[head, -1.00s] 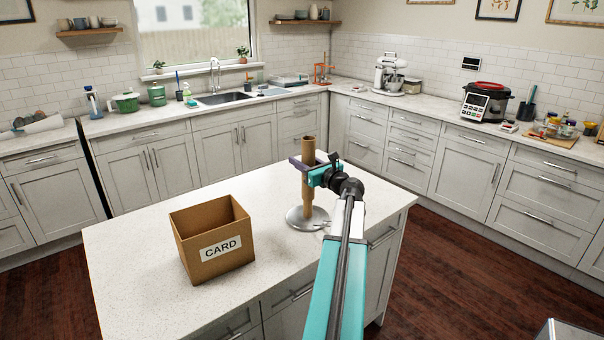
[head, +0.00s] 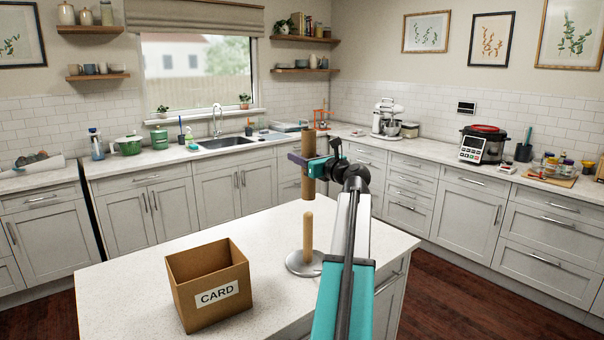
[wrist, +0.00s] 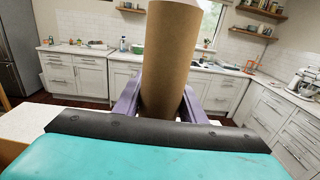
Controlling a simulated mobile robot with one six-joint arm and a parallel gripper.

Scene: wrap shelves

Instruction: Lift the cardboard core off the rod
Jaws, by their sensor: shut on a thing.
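The brown cardboard core (head: 308,160) is upright in my gripper (head: 307,164), above the island. It also shows between the two purple fingers in the wrist view (wrist: 168,60). My gripper is shut on the core. The wooden rod (head: 308,235) stands on a round metal base (head: 304,263) on the island top, directly below the core in the head view. The lower end of the core is above the rod's tip, with a small gap showing between them.
An open cardboard box marked CARD (head: 208,285) stands on the island (head: 130,270) to the left of the rod. The island top between them is clear. Counters with a mixer (head: 391,118) and a cooker (head: 482,143) run along the walls.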

